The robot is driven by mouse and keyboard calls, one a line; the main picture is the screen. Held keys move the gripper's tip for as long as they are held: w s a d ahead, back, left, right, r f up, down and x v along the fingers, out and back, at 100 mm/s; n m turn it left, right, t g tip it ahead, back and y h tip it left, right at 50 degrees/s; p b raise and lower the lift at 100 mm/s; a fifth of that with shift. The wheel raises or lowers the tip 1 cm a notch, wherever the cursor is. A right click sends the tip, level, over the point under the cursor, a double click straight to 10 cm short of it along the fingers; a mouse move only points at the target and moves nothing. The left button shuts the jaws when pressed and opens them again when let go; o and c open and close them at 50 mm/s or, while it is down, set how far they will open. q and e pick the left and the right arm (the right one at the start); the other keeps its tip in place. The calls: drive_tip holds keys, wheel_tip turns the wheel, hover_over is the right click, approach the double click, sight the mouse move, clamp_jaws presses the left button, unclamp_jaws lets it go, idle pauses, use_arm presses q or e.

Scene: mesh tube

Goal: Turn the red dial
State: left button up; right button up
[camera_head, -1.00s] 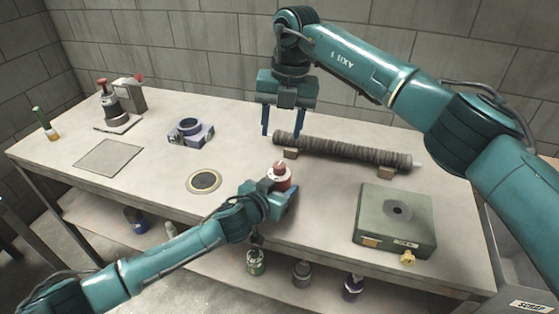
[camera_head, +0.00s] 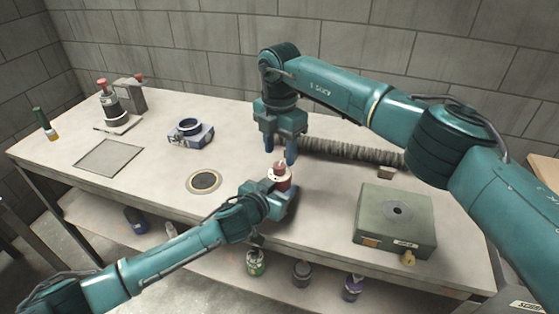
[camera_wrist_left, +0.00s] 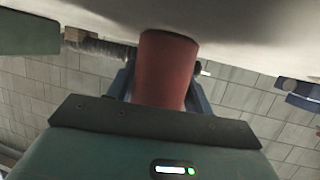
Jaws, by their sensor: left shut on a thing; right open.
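A red cylindrical body (camera_head: 284,185) with a pale top plate stands near the table's front edge. A small red part on top, seemingly the red dial (camera_head: 280,166), is partly hidden by my right gripper. My left gripper (camera_head: 279,190) is shut on the red body from the front; its blue fingers flank the red cylinder in the left wrist view (camera_wrist_left: 168,70). My right gripper (camera_head: 280,158) points down with its blue fingers apart, its tips at or just above the dial. I cannot tell whether they touch it.
A grey mesh tube (camera_head: 350,151) on wooden blocks lies behind, partly hidden by my right gripper. A green box (camera_head: 397,222) stands right. A blue-grey clamp-like fixture (camera_head: 190,132) and a dark disc (camera_head: 203,181) are left. The table between disc and grey plate (camera_head: 110,157) is clear.

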sight(279, 165)
drive_tip(key=shift+f, duration=2)
drive_tip(key=shift+c, duration=0.3)
drive_tip(key=c, duration=0.9)
